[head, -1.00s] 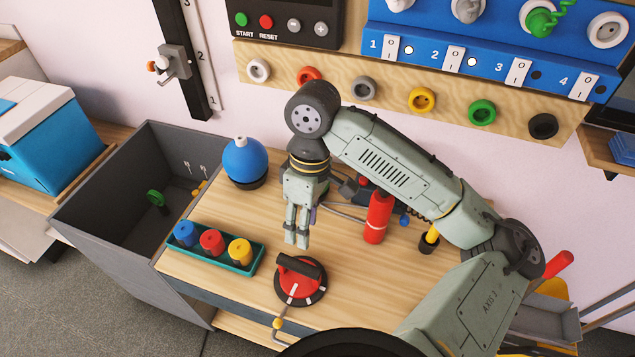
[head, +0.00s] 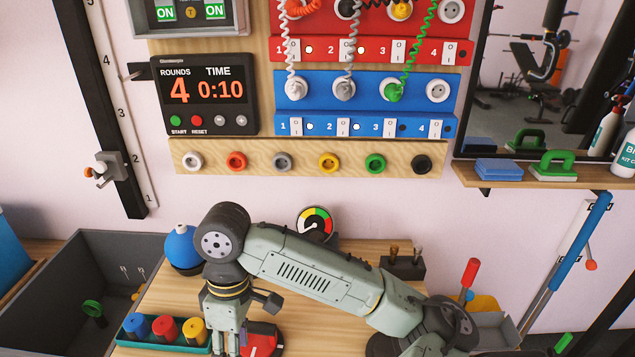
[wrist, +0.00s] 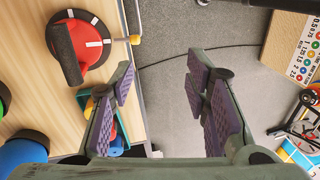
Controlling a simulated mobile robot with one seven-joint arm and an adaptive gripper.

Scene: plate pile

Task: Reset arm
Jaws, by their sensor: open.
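My gripper (head: 229,345) hangs down from the bent arm over the wooden workbench (head: 150,296). Its lower end is near the bottom edge of the head view. In the wrist view my gripper (wrist: 165,88) shows two purple-padded fingers spread apart, with nothing between them but grey floor. A red rotary knob with a black handle (wrist: 90,42) lies on the bench left of the fingers; in the head view the knob (head: 262,341) is partly hidden behind the gripper.
A teal tray (head: 128,340) with blue, red and yellow cylinders stands just left of the gripper. A blue ball-shaped bottle (head: 182,248) is behind it. A grey bin (head: 60,275) adjoins the bench. The wall holds a timer (head: 205,95) and a blue socket panel (head: 365,88).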

